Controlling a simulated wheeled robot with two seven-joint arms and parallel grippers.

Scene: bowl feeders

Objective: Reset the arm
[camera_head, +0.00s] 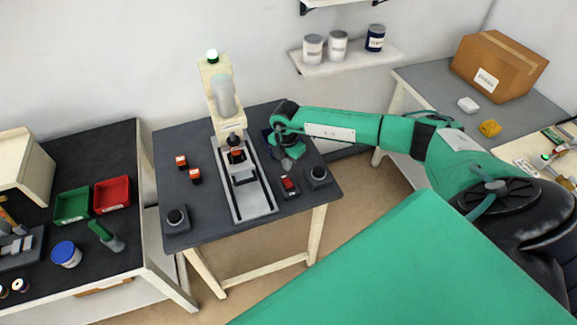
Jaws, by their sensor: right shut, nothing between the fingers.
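My right arm, green and black, reaches in from the right side of the view. My right gripper (287,163) points down over the right part of the dark table (205,228). It is shut and empty, just right of the cream machine (214,84) with its grey base tray (256,206). It looks to be above the tabletop, but the exact gap is hard to tell. My left arm and gripper are not in view.
Two black button boxes (177,219) (318,176), a red switch (289,184) and two orange blocks (181,162) (196,176) are on the table. A side bench at left holds a green bin (72,206) and red bin (112,194). A cardboard box (500,66) stands at right.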

